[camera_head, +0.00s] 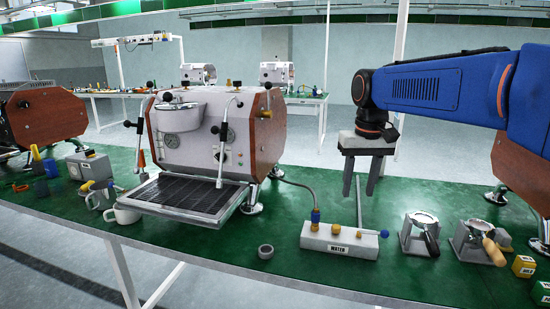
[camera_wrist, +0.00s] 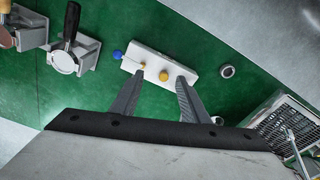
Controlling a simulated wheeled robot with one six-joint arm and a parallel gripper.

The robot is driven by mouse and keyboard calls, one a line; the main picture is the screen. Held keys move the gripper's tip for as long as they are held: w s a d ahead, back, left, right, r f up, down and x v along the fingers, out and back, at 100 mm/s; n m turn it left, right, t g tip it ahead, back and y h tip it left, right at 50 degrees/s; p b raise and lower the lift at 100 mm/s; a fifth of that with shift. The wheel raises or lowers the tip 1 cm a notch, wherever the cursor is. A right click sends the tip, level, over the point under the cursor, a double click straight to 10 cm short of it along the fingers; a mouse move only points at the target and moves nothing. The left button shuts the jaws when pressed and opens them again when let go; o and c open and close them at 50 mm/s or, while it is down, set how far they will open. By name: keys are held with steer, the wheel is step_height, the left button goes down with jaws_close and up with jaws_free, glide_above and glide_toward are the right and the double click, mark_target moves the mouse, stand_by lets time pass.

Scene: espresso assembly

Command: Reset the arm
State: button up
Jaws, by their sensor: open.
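My gripper (camera_head: 360,190) is at the end of my blue arm, pointing down above the green table, to the right of the espresso machine. Its two grey fingers are apart with nothing held between them. In the wrist view, the open fingers (camera_wrist: 158,84) appear over the white block labelled WATER, which is below them. That water block (camera_head: 340,242) lies on the table in the head view, with brass and yellow knobs, a blue end and a hose. The espresso machine (camera_head: 195,135) stands at the centre left with its black drip grate in front.
Two grey holders stand to the right: one with a black-handled portafilter (camera_head: 420,233), one with a wooden-handled one (camera_head: 480,243). A small grey ring (camera_head: 265,251) lies left of the water block. A white cup (camera_head: 122,214) is by the drip tray. Small labelled boxes (camera_head: 523,266) sit far right.

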steer(key=s+d+f+t, duration=0.2)
steer(key=s+f, duration=0.6)
steer(key=s, duration=0.5)
steer(key=s+d+f+t, duration=0.1)
steer(key=s+d+f, duration=0.1)
steer(key=s+f, duration=0.6)
steer(key=s, duration=0.4)
steer(key=shift+s+d+t, duration=0.35)
steer(key=shift+s+t, duration=0.05)
